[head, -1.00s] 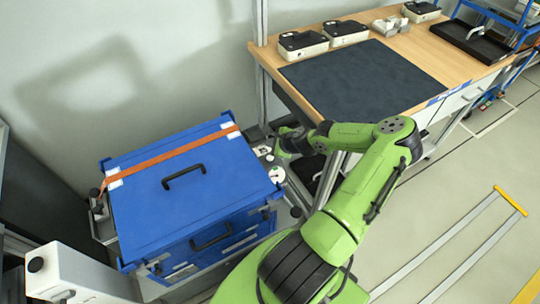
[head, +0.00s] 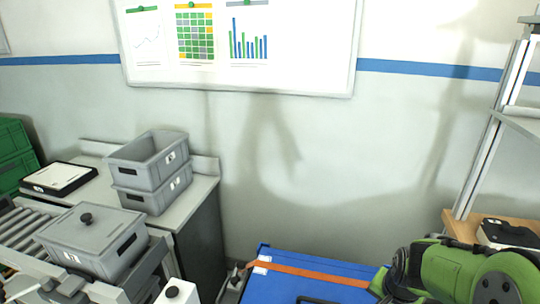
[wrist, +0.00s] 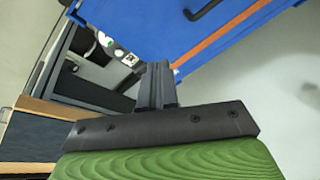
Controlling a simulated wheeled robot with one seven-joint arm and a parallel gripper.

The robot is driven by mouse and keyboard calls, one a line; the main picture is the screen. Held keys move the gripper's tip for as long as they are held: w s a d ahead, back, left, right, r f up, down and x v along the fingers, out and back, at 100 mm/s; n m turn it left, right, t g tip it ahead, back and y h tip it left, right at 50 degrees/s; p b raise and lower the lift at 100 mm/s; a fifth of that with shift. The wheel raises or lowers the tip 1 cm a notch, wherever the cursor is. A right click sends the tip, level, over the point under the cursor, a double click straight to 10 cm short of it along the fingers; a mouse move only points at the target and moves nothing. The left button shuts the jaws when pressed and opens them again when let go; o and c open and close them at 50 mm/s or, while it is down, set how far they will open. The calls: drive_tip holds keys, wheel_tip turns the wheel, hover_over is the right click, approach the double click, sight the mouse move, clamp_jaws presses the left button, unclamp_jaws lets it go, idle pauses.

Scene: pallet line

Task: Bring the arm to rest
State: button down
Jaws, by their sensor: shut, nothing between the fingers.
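My gripper (wrist: 157,75) shows in the wrist view, its two dark fingers together with nothing between them. It points toward the blue case (wrist: 150,25), which has an orange strap (wrist: 215,38) across it. I see no contact between the fingers and the case. In the head view the blue case (head: 285,290) is cut off by the bottom edge. My green arm stands at the lower right there, in front of the case's right end, and my fingers cannot be made out in that view.
A wooden bench (head: 462,226) with a black-topped box (head: 508,234) is at the right, beside a metal post (head: 487,150). At the left are stacked grey crates (head: 150,175), a lidded grey bin (head: 92,240) and a roller conveyor (head: 20,232). The wall behind is bare below a whiteboard (head: 300,75).

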drive_tip(key=s+a+r+n+t+p, duration=0.1)
drive_tip(key=s+a+r+n, duration=0.3)
drive_tip(key=s+a+r, duration=0.2)
drive_tip(key=s+a+r+n+t+y, duration=0.1)
drive_tip(key=s+a+r+n, duration=0.4)
drive_tip(key=s+r, duration=0.4)
drive_tip(key=shift+s+a+n+p, duration=0.35)
drive_tip(key=shift+s+a, duration=0.35)
drive_tip(key=shift+s, duration=0.25)
drive_tip(key=shift+r, duration=0.1)
